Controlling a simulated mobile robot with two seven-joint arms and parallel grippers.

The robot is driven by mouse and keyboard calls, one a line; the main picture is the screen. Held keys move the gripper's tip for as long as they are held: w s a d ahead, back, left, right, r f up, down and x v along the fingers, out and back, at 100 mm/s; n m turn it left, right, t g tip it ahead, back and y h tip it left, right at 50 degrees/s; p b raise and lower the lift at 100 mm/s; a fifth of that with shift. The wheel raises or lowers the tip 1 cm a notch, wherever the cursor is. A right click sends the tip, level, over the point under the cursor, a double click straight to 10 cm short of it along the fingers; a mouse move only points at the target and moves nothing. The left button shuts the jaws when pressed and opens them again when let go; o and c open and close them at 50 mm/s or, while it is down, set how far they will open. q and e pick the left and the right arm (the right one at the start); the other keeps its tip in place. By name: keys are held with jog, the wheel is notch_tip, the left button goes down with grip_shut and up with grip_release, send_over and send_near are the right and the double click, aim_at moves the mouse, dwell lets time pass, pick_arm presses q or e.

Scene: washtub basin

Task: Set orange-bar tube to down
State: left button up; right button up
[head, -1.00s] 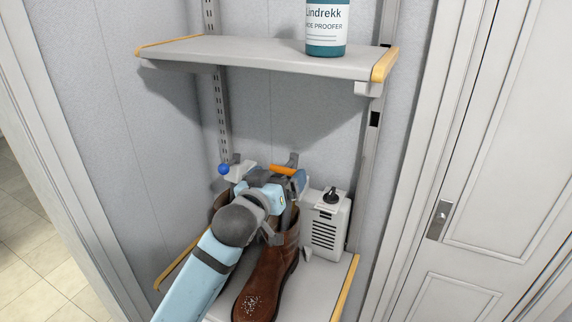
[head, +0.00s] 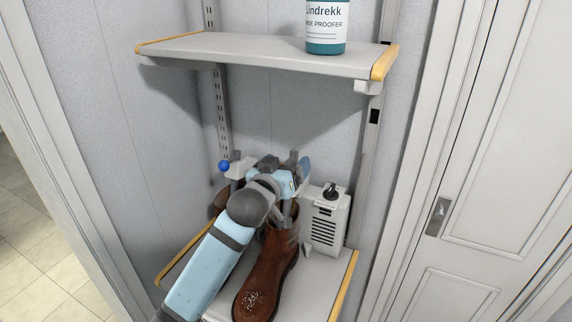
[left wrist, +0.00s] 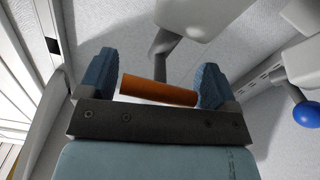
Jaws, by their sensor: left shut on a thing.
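The orange bar (left wrist: 158,91) lies crosswise between the two blue fingertips of my left gripper (left wrist: 163,87) in the left wrist view. The gripper is shut on it, with a fingertip at each end. A grey stem (left wrist: 163,52) rises close behind the bar. In the head view my left gripper (head: 292,172) is above the brown boot and hides the bar. My right gripper is in neither view.
A brown boot (head: 266,270) stands on the lower shelf, and another is partly hidden behind my arm. A white vented unit with a black knob (head: 326,220) stands right of it. A blue ball (head: 224,166) is left of my gripper. An upper shelf (head: 250,58) holds a bottle (head: 327,28).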

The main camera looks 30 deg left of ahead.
pick_arm(q)
jog(key=f, duration=0.2)
jog(key=s+f+b, duration=0.1)
jog(key=f, duration=0.1)
jog(key=shift+s+f, duration=0.1)
jog(key=o, duration=1.1)
jog(key=shift+s, duration=0.1)
jog(key=s+b, duration=0.2)
jog(key=s, duration=1.1)
jog(key=shift+s+d, duration=0.3)
jog(key=shift+d, duration=0.1)
